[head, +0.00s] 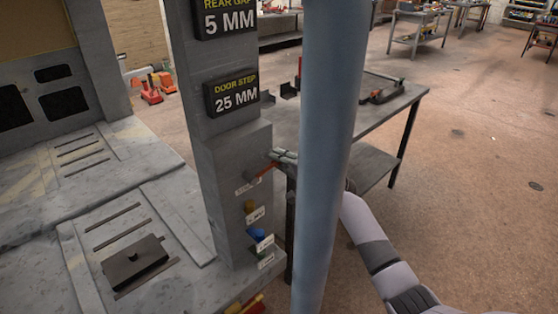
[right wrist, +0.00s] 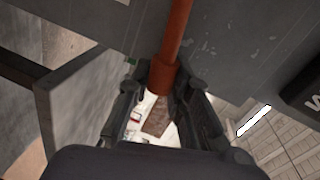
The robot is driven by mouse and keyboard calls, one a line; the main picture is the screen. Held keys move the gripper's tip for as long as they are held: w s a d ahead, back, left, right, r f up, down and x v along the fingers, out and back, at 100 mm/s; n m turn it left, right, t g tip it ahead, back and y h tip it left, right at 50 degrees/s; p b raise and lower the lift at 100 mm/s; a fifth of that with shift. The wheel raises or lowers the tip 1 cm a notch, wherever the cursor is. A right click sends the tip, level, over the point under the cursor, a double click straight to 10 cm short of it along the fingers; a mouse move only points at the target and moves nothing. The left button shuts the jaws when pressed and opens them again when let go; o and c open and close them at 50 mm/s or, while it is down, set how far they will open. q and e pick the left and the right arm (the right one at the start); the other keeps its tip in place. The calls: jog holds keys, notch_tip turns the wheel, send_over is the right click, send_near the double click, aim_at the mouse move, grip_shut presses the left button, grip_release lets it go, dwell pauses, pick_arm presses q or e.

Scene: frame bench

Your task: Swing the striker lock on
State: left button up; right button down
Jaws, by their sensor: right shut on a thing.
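A grey post (head: 235,185) carries a red-orange lever (head: 264,172) on its side, with a small white label too small to read. My right gripper (head: 283,156) is at the outer end of this lever. In the right wrist view, the red-orange rod (right wrist: 178,40) comes down from the top and ends between the two fingers of my right gripper (right wrist: 162,85), which is shut on it. I cannot tell from a label whether this lever is the striker lock. My left gripper is not in view.
A blue-grey upright (head: 330,130) hides part of my right arm. A grey workbench (head: 385,125) stands behind; open floor lies right.

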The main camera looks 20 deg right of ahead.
jog(key=shift+f, duration=0.2)
jog(key=c, duration=1.7)
grip_release()
jog(key=shift+s+r, duration=0.1)
jog(key=v, duration=1.2)
jog(key=shift+d, duration=0.1)
